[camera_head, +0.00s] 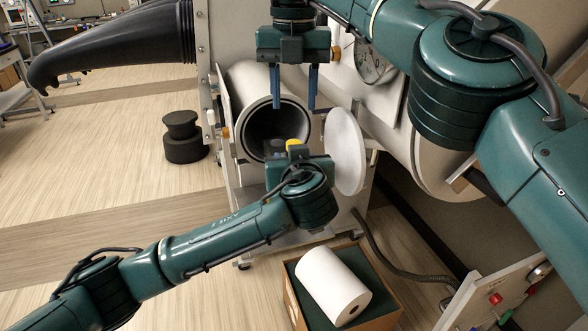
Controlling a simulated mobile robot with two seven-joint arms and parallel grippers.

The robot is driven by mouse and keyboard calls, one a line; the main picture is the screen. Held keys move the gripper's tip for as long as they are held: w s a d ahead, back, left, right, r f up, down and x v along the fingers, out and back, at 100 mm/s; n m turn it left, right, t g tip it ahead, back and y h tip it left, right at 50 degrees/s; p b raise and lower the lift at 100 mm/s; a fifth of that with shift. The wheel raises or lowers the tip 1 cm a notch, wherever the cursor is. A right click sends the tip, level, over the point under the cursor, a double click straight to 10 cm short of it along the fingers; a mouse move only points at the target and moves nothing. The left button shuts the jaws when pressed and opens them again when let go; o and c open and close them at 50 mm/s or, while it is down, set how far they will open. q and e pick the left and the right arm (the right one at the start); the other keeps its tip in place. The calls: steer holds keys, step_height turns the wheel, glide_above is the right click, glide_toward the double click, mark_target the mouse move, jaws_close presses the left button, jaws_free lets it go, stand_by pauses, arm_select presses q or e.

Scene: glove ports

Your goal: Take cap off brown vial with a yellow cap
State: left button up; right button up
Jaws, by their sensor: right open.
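My right gripper (294,104) hangs from the top middle with its two blue fingers pointing down, apart and empty. My left arm comes in from the lower left, and its gripper (287,150) is in front of the round port, below my right gripper. A yellow piece (293,144), which looks like the yellow cap, shows just above the left gripper's body, below the gap between the right fingers and apart from them. The brown vial is not visible; the left gripper's body hides what is behind it. The left fingers are hidden too.
An open round port (243,112) lies behind the grippers, with its round white door (344,150) swung out to the right. A black glove sleeve (120,50) sticks out at upper left. A box (380,323) with a white roll (325,280) stands on the floor below.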

arm_select(q)
jaws_close()
steer(key=shift+o, duration=1)
jaws_free()
